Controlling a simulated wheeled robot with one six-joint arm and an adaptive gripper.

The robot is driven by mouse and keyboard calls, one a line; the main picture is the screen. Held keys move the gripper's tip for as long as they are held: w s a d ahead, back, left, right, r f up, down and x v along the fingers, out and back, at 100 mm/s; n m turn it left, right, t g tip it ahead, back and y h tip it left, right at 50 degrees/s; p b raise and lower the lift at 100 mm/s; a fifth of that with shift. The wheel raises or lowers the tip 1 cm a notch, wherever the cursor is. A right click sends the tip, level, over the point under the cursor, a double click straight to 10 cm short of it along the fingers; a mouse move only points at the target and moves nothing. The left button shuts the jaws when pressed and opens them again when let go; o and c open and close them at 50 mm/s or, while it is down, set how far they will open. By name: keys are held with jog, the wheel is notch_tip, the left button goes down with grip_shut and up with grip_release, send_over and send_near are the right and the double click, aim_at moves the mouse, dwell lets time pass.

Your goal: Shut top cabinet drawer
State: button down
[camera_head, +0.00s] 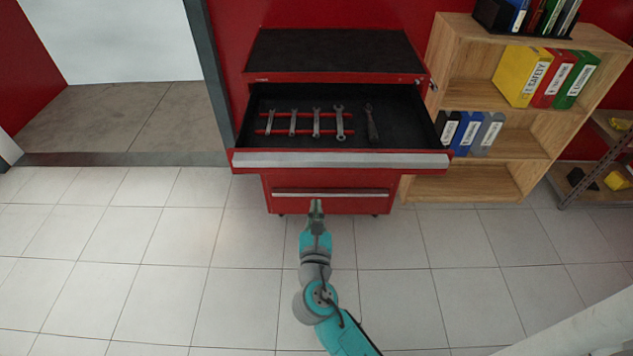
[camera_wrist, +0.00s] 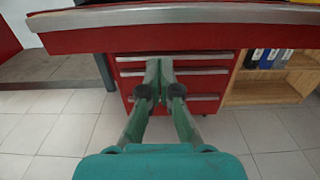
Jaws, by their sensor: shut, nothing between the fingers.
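A red tool cabinet (camera_head: 330,201) with a black top stands against the red wall. Its top drawer (camera_head: 341,160) is pulled far out, with a silver handle strip along its front edge. In the wrist view the drawer front (camera_wrist: 180,37) spans the upper part of the picture. My gripper (camera_head: 316,206) is shut and empty. In the head view it appears just below the drawer's front edge, in front of the lower drawers. It also shows in the wrist view (camera_wrist: 159,66), fingertips together, below the open drawer. I cannot tell the exact gap to the drawer.
Several wrenches (camera_head: 316,122) and a dark-handled tool (camera_head: 371,122) lie in the open drawer. A wooden shelf (camera_head: 510,180) with binders stands close on the right. A doorway (camera_head: 120,120) is at the left. The tiled floor in front is clear.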

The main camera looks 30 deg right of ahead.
aim_at(317, 170)
jog(key=x, duration=1.3)
jog(key=shift+w+d, duration=0.2)
